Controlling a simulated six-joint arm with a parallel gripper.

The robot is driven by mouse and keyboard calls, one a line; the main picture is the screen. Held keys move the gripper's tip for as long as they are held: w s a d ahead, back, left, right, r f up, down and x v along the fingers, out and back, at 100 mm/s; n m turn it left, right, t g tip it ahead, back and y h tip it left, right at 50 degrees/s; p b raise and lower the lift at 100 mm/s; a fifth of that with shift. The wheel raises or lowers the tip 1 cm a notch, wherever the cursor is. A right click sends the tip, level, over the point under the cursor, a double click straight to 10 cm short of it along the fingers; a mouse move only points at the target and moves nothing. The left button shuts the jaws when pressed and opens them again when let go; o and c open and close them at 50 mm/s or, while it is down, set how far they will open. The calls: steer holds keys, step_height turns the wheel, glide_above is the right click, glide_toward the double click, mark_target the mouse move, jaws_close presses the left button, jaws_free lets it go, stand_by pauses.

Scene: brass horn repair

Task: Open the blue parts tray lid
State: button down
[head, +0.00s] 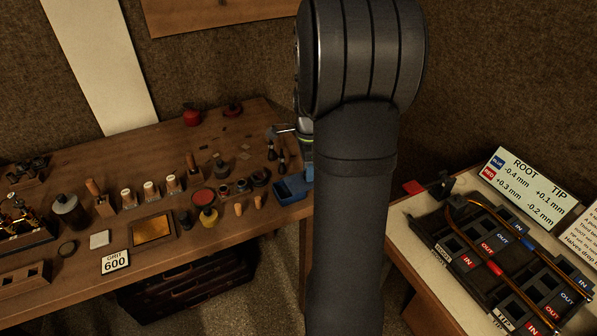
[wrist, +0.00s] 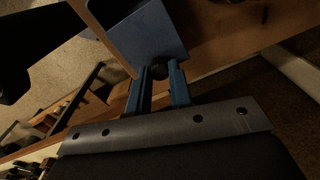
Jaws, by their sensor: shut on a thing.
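The blue parts tray (head: 291,190) sits at the right end of the wooden bench in the head view, partly hidden behind my arm. In the wrist view a flat blue panel (wrist: 150,32), which looks like the tray's lid, lies just beyond my fingertips. My gripper (wrist: 157,72) has its two blue fingers close around a small dark knob at the panel's near edge and is shut on it. I cannot tell how far the lid is raised. In the head view my arm hides the fingertips.
Several jars, bottles and small tools crowd the wooden bench (head: 60,262) left of the tray, with a GRIT 600 card (head: 115,262) at the front. A second table at right holds a dark slotted rack (head: 450,258) with brass tubes and a ROOT/TIP sign (head: 527,185).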

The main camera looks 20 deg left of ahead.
steer(key=shift+w+d, duration=1)
steer(key=c, duration=1.3)
jaws_free()
steer(key=shift+r, duration=0.1)
step_height(320, 180, up, 17)
steer(key=shift+r, duration=0.2)
steer(key=shift+f, duration=0.15)
